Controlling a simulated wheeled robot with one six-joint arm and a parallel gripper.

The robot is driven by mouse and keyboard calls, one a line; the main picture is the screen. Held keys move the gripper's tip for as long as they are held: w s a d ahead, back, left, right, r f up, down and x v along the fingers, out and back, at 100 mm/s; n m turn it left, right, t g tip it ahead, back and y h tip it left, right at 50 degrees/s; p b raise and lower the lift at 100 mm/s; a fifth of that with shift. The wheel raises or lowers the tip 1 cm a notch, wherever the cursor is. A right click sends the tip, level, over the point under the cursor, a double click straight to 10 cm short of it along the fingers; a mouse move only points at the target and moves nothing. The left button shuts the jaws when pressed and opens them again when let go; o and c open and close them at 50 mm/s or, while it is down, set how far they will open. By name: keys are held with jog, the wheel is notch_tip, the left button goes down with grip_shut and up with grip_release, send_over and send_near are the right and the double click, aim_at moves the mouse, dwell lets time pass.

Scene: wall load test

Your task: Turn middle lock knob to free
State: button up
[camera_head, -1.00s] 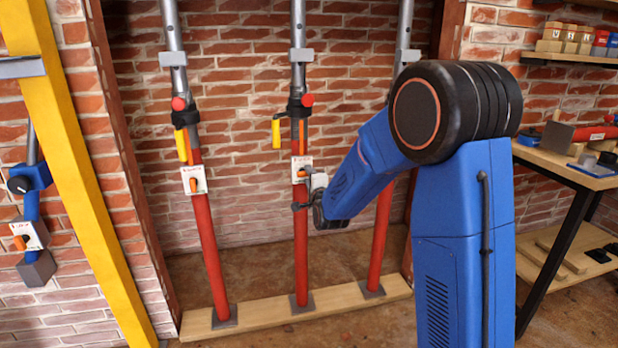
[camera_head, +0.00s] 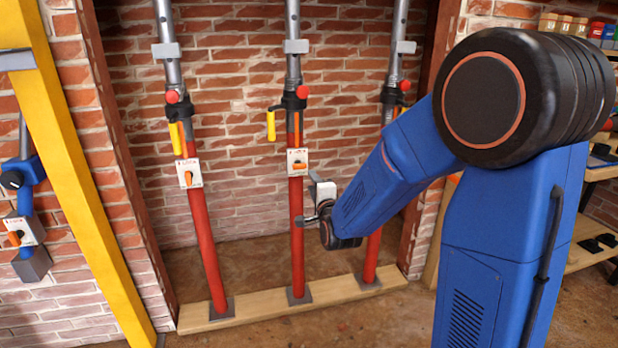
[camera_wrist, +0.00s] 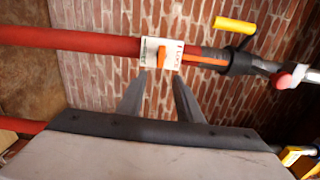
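The middle prop (camera_head: 298,225) is a red pole with a white lock plate (camera_head: 291,157). Its orange lock knob (camera_head: 299,166) lies crosswise to the pole. In the wrist view the pole runs sideways, and the orange knob (camera_wrist: 162,56) stands across it on the white plate (camera_wrist: 150,47).
The left prop (camera_head: 205,235) has its orange knob (camera_head: 188,178) along the pole. The right prop (camera_head: 372,255) is partly hidden behind my arm. A yellow handle (camera_head: 271,125) sticks out above the middle plate. The poles stand on a wooden plank (camera_head: 255,310) before a brick wall.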

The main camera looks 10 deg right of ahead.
jog(key=s, duration=0.5)
jog(key=shift+s, duration=0.4)
jog(key=s+d+f+n+g, duration=0.1)
jog(key=s+n+g, duration=0.5)
jog(key=s, duration=1.3)
jog(key=s+d+f+n+g, duration=0.1)
jog(key=s+d+n+g, duration=0.3)
jog(key=s+n+g, duration=0.3)
jog(key=s+n, duration=0.5)
jog(key=s, duration=0.7)
jog(key=shift+d+f, duration=0.35)
